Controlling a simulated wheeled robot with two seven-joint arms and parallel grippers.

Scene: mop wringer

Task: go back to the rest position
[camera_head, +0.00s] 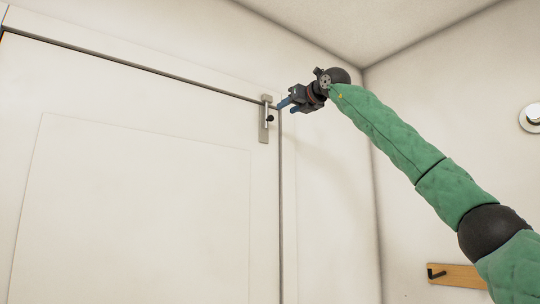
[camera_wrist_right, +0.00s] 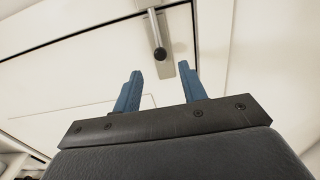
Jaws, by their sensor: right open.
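My right gripper (camera_head: 286,105) is raised high at the end of my green-sleeved arm, close to the upper right corner of a white door. In the right wrist view, its two blue fingers (camera_wrist_right: 160,90) stand apart with nothing between them. A metal bolt latch (camera_head: 264,120) with a dark round knob sits at the door's top right edge. The knob (camera_wrist_right: 160,54) shows just beyond the fingertips in the wrist view, apart from them. My left gripper is in neither view.
The white door (camera_head: 140,180) looks closed in its frame. A wooden board with a dark hook (camera_head: 455,275) is on the right wall. A round white and metal fixture (camera_head: 531,117) is at the right edge. The space in front of the door looks clear.

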